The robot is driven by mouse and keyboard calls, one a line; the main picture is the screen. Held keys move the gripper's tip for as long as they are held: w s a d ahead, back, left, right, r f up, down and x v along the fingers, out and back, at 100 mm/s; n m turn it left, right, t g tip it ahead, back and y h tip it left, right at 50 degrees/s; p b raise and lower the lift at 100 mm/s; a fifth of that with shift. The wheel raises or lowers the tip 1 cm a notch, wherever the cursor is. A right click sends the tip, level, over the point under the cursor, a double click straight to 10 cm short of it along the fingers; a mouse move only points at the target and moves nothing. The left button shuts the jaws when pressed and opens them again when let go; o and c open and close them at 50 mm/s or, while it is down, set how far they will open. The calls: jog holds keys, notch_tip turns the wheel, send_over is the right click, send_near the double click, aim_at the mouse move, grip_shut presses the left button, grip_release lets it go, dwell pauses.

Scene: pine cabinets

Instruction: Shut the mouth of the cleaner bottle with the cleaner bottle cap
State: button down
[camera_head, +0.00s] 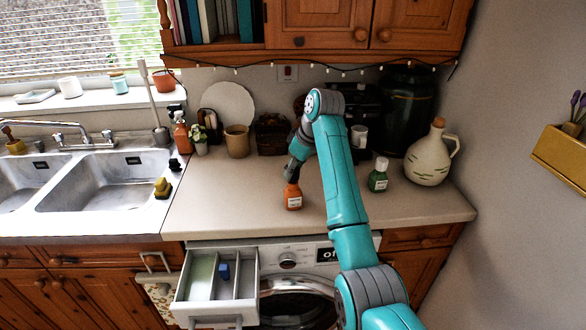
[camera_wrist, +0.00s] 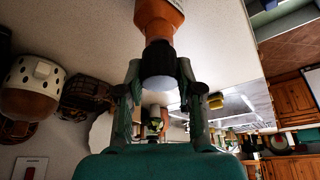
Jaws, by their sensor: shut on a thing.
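The cleaner bottle (camera_head: 293,197) is orange with a white label and stands upright on the beige counter. It also shows at the top of the wrist view (camera_wrist: 158,18). My gripper (camera_head: 291,176) is directly above it, pointing down. In the wrist view my gripper (camera_wrist: 160,72) is shut on the cleaner bottle cap (camera_wrist: 159,58), a dark round piece with a pale grey end. The cap is in line with the bottle's neck and looks touching it. The mouth is hidden, so I cannot tell how far on the cap sits.
A green bottle (camera_head: 378,176) and a cream jug (camera_head: 431,155) stand to the right. A brown cup (camera_head: 237,141) and a dark basket (camera_head: 271,135) stand behind. An open drawer (camera_head: 250,289) juts out below the counter (camera_head: 235,213). The sink is at left.

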jog(key=n, duration=0.2)
jog(key=n+g, duration=0.1)
jog(key=n, duration=0.1)
jog(key=shift+n+g+y, duration=0.3)
jog(key=shift+y, duration=0.1)
jog(key=n+g, duration=0.2)
jog(key=n, duration=0.3)
jog(key=shift+f, duration=1.05)
dwell(1.1)
jog(key=c, duration=1.3)
grip_release()
grip_shut()
jog(key=shift+r, duration=0.1)
jog(key=shift+f+m+t, duration=0.25)
jog(key=shift+m+t, duration=0.15)
jog(key=shift+m, duration=0.5)
jog(key=shift+m+t, duration=0.6)
jog(key=shift+m, duration=0.8)
